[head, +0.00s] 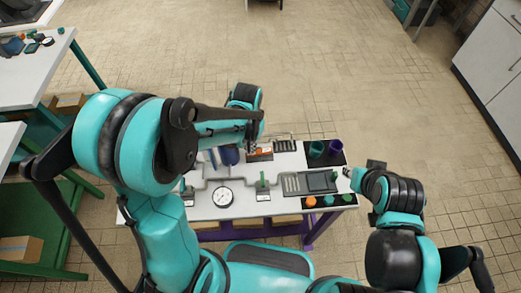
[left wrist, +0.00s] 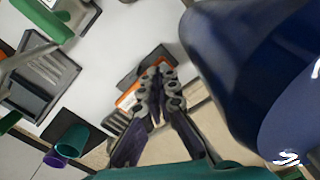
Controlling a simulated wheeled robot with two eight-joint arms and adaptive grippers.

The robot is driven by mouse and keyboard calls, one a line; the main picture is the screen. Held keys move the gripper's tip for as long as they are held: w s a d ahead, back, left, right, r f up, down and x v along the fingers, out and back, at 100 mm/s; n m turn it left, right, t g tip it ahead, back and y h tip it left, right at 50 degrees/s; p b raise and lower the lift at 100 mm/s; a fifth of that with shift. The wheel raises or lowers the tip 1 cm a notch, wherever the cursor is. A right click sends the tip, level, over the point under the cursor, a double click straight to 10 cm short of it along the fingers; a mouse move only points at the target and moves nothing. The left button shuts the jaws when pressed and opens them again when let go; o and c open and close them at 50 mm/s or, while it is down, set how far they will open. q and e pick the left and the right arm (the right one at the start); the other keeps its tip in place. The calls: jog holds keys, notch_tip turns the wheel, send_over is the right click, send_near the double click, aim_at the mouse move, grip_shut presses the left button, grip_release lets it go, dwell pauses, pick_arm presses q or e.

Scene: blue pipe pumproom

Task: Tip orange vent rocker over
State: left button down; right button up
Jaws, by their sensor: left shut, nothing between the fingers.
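The orange vent rocker (head: 263,151) sits in a dark housing at the far edge of the white table. In the left wrist view the orange rocker (left wrist: 128,97) is partly hidden behind my left gripper (left wrist: 160,74). That gripper is shut and empty, with its fingertips over or close beside the rocker; I cannot tell whether they touch. In the head view my left gripper (head: 252,142) is mostly hidden by its own arm. My right gripper (head: 350,173) is by the table's right edge, too small to read its fingers.
A large blue body (left wrist: 225,70) stands close beside the left gripper. The table (head: 245,203) carries a round gauge (head: 222,197), a green handle (head: 263,181), a grey tray (head: 318,181), colored buttons (head: 328,200) and a purple cup (head: 334,147). Open floor lies beyond.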

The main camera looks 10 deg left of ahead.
pick_arm(q)
notch_tip(320, 180, up, 8)
jog(key=p, duration=0.5)
jog(key=shift+p, duration=0.3)
jog(key=s+a+r+n+t+b, duration=0.2)
jog(key=s+a+r+t, duration=0.2)
jog(key=s+r+t, duration=0.3)
jog(key=shift+s+a+r+n+b, duration=0.35)
jog(key=shift+s+r, duration=0.85)
jog(key=shift+s, duration=0.45)
